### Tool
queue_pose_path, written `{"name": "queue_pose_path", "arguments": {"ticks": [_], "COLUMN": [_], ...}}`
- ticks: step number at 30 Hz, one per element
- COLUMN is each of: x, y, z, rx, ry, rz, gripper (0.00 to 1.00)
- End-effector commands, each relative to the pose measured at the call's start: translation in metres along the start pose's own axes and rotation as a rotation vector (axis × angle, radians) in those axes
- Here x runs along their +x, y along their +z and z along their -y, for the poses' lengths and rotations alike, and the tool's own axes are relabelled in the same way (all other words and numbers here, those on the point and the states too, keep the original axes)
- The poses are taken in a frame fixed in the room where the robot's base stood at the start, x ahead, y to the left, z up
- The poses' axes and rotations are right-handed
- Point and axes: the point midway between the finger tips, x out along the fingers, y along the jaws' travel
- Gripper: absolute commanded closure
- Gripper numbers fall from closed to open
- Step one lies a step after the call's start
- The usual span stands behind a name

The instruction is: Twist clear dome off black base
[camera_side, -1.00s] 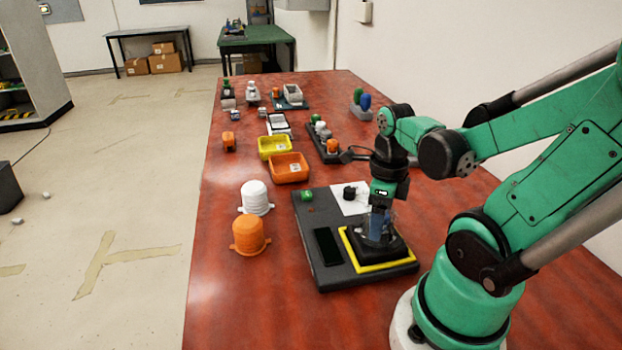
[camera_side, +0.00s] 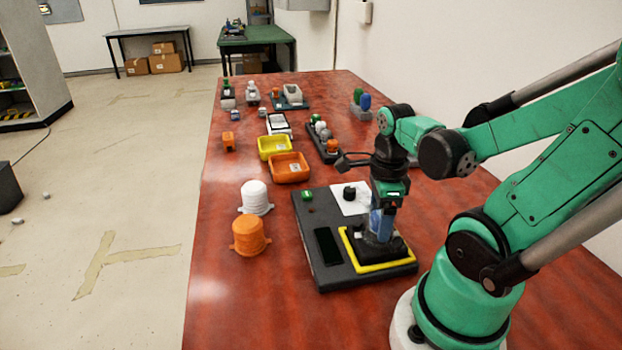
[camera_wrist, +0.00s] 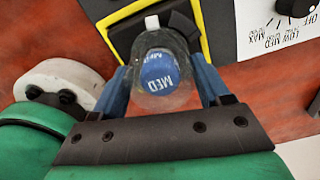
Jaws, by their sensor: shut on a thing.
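The clear dome (camera_wrist: 160,98) is between the two blue fingers of my gripper (camera_wrist: 163,90) in the wrist view. A blue cap marked "MED" shows through it. My gripper is shut on the dome from both sides. In the side view my gripper (camera_side: 379,230) points down over the black base (camera_side: 405,247), and the fingers largely hide the dome. The black base also shows in the wrist view (camera_wrist: 125,27), inside a yellow border. The dome appears to be at the base; I cannot tell if there is a gap between them.
Orange (camera_side: 289,167) and yellow (camera_side: 274,147) trays lie behind.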

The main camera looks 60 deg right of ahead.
Motion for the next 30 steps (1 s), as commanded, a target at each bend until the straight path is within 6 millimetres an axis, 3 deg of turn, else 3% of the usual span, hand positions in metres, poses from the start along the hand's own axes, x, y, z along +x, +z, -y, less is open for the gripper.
{"name": "queue_pose_path", "arguments": {"ticks": [8, 30], "x": [-0.004, -0.044], "y": [0.000, 0.000], "z": [0.000, 0.000], "rx": [0.003, 0.004], "ry": [0.000, 0.000], "rz": [0.000, 0.000], "gripper": [0.64, 0.64]}}
